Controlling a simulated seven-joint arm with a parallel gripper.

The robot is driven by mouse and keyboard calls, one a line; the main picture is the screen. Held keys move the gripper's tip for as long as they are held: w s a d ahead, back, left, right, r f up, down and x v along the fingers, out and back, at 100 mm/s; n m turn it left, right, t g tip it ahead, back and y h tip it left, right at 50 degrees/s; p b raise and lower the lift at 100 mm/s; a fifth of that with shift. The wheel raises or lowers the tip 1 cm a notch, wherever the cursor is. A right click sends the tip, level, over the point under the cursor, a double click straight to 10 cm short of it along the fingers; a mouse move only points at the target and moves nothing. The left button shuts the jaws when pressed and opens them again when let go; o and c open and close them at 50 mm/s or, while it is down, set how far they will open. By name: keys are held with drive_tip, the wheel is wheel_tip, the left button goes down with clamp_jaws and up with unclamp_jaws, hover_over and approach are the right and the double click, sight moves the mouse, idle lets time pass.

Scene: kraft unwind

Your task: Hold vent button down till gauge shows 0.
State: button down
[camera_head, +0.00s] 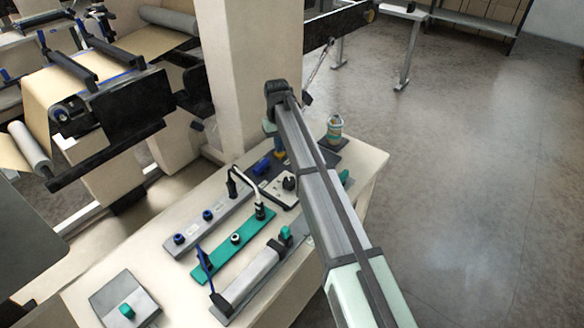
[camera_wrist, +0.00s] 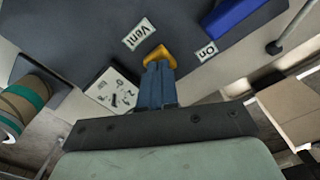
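My gripper (camera_wrist: 158,68) points down at the panel with its two blue fingers together. The fingertips meet the yellow vent button (camera_wrist: 153,52), beside the "Vent" label (camera_wrist: 138,34) in the wrist view. I cannot tell how far the button is pressed. In the head view the yellow button (camera_head: 281,153) shows just below my gripper, partly hidden by my arm. A white plate with black markings (camera_wrist: 112,91) lies left of the fingers; I cannot make out a gauge reading on it.
A blue part (camera_wrist: 228,14) sits by the "On" label (camera_wrist: 207,51). Floor at right is clear.

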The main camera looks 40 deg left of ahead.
drive_tip(key=shift+f, duration=0.65)
idle(3.4)
drive_tip(key=shift+r, duration=0.2)
idle(0.7)
drive_tip(key=shift+r, duration=2.45)
